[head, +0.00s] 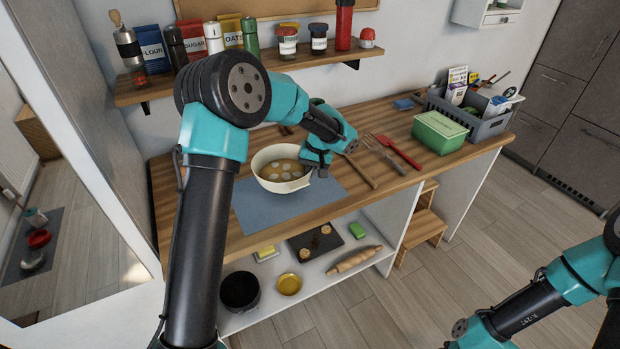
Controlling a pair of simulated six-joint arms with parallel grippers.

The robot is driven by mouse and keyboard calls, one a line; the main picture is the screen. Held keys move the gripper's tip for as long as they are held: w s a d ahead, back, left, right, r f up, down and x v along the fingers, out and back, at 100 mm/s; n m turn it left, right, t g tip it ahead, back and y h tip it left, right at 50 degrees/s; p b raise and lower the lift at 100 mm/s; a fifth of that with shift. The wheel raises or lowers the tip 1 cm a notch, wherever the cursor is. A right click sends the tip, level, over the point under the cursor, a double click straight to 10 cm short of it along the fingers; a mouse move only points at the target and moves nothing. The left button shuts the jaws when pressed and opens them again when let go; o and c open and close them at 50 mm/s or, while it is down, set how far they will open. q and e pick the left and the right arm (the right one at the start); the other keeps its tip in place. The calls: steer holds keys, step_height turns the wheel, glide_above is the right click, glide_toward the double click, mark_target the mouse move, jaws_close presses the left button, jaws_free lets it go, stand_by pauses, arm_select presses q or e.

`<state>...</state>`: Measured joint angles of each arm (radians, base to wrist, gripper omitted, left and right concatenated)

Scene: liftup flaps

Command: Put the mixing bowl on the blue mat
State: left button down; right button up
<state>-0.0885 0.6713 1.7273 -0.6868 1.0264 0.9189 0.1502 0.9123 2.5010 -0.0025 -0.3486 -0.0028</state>
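The cream mixing bowl (266,180) is on or just above the blue mat (262,212) on the wooden counter. It looks close to level, and several pale round pieces lie in brownish contents inside it. I cannot tell whether its base touches the mat. My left gripper (318,168) is at the bowl's right rim, pointing down. Its fingertips are hidden by the gripper body, so I cannot tell whether it grips the rim. My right arm shows at the lower right, but its gripper is out of view.
A wooden stick (361,173), a whisk (383,153) and a red spatula (400,152) lie right of the bowl. A green box (439,133) and a grey crate (486,126) stand farther right. A shelf (290,68) with jars hangs behind.

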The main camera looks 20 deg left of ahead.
arm_select(q)
steer(key=shift+f, duration=1.4)
steer(key=shift+f, duration=0.15)
steer(key=c, duration=1.4)
jaws_free()
steer(key=shift+o, duration=0.2)
steer(key=v, duration=1.2)
